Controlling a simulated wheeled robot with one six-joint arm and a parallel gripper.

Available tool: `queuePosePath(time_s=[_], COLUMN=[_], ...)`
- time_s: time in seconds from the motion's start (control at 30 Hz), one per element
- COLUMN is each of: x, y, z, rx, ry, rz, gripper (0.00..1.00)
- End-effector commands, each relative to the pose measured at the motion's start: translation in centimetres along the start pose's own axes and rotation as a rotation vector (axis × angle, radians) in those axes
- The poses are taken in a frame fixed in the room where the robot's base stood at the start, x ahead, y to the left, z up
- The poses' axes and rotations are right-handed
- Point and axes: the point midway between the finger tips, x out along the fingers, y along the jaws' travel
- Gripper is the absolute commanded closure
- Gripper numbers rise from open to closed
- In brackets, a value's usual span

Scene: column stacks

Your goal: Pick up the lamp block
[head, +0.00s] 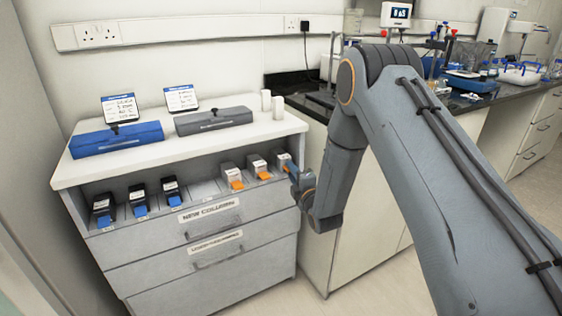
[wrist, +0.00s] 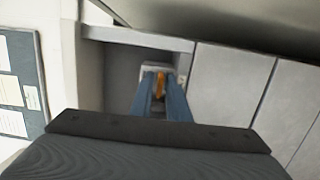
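A pale block with an orange tab (head: 283,161) sits in the rightmost slot of the open shelf; I cannot tell from its look alone whether it is the lamp block. My gripper (head: 296,173) is right in front of it in the head view, which hides part of it. In the wrist view, the two blue fingers of my gripper (wrist: 159,92) stand apart on either side of the orange tab (wrist: 160,80). I cannot tell whether they press on it. The block's pale top edge (wrist: 155,68) shows beyond the fingertips.
The cabinet top (head: 180,151) overhangs the shelf and carries a blue case (head: 117,140) and a grey case (head: 213,119). A drawer (head: 212,221) lies below.

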Motion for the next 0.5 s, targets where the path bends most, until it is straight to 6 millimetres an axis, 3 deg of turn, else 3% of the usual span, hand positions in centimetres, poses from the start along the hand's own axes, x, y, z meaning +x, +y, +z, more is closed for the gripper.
queuePosePath(time_s=[0.17,0.27,0.5], x=[-0.01,-0.02,-0.01], y=[-0.01,-0.01,0.05], z=[0.01,0.01,0.02], rx=[0.0,0.0,0.0], ry=[0.0,0.0,0.0], rz=[0.0,-0.001,0.001], gripper=[0.86,1.0,1.0])
